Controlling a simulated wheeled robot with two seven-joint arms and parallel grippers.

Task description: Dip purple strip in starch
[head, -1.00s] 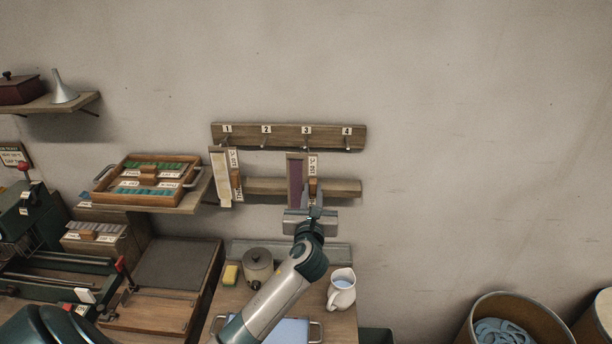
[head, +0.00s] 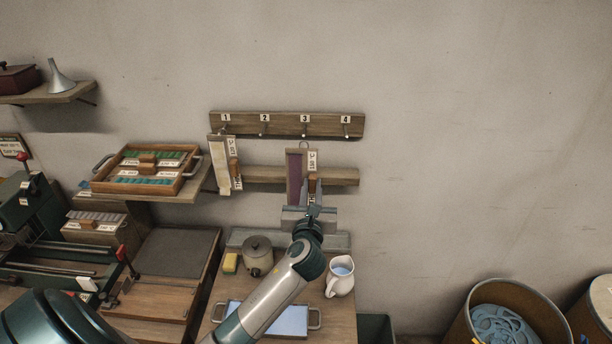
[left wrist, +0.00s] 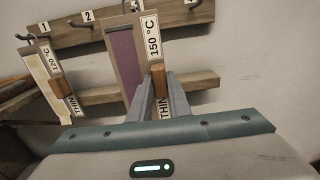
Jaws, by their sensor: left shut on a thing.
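The purple strip (head: 294,178) is on a pale frame with a "150 °C" label, upright below hook 3 of the wall rail (head: 275,124). A small ring shows at its top, just under the hook and seemingly off it. The strip also shows in the left wrist view (left wrist: 123,62). My left gripper (head: 314,188) is shut on the frame's wooden handle (left wrist: 158,77), at the strip's right. A handled tray of pale blue liquid (head: 232,306) lies on the bench below, partly behind my arm; no starch label is legible. My right gripper is out of view.
A pale strip (head: 220,168) hangs from hook 1; hooks 2 and 4 are empty. A lower wooden rail (head: 262,175) runs behind the strips. A lidded pot (head: 257,258), a yellow sponge (head: 231,263) and a jug (head: 340,278) stand around the tray.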

